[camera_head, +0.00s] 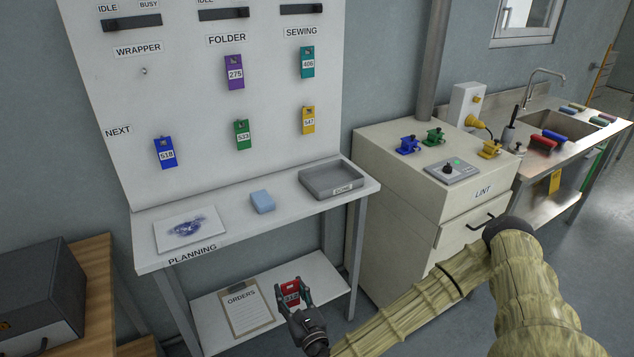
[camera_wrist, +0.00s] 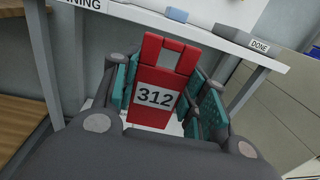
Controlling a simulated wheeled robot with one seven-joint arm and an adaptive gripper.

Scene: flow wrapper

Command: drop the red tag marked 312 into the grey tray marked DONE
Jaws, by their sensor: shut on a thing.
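The red tag marked 312 (camera_wrist: 155,97) is between the fingers of my gripper (camera_head: 291,293). The gripper is shut on it, and the tag's number faces the wrist camera. The tag also shows small and red in the head view (camera_head: 291,290). In the head view the gripper is in front of and below the planning shelf's front edge. The grey tray marked DONE (camera_head: 345,193) stands on the right end of that shelf, up and to the right of the gripper. Its visible inside looks empty. In the wrist view the tray (camera_wrist: 258,46) shows at the upper right.
The planning shelf (camera_head: 230,228) also holds a blue block (camera_head: 262,201) and a smudged white sheet (camera_head: 187,230). Its front edge stands above my gripper. An ORDERS clipboard (camera_head: 246,308) lies on the lower shelf. Several tags hang on the white board (camera_head: 190,100). A cream cabinet (camera_head: 400,200) stands right.

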